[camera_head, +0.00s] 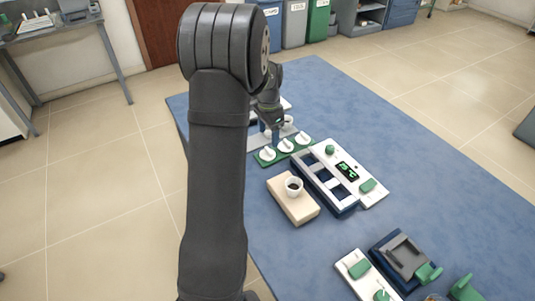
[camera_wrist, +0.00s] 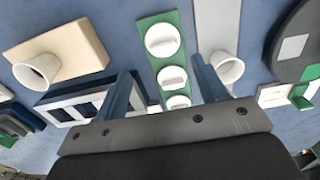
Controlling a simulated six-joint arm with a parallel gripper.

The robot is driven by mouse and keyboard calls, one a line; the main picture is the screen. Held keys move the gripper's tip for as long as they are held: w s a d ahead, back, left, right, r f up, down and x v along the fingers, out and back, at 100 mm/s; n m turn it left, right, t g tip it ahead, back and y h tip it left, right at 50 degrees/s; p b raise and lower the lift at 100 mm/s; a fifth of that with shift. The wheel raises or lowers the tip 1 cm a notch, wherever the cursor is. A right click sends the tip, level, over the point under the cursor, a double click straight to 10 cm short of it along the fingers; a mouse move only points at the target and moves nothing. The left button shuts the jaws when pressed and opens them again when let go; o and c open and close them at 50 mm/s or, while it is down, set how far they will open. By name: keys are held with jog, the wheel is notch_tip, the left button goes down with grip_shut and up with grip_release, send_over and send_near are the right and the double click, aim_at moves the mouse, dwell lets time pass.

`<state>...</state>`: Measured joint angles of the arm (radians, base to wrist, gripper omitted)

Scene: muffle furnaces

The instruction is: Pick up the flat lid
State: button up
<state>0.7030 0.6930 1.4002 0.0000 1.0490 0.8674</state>
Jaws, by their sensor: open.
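The wrist view shows the same row, with lids at the top (camera_wrist: 162,40), middle (camera_wrist: 173,76) and bottom (camera_wrist: 178,102). My gripper (camera_wrist: 163,72) is open and empty, its blue-grey fingers spread on either side of the row in that view. In the head view my arm partly hides the gripper (camera_head: 272,124).
A white cup (camera_head: 293,187) stands on a beige block (camera_head: 300,208). Beside it is a white-and-blue furnace unit (camera_head: 371,198) with a display. Another white cup (camera_wrist: 228,68) is near my right finger. More grey and green equipment (camera_head: 403,258) stands at the front. The blue mat's right side is clear.

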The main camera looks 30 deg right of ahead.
aim_at(268, 150)
jog(key=f, duration=0.7)
jog(key=shift+w+f, duration=0.25)
jog(key=shift+f, duration=0.1)
jog(key=c, duration=1)
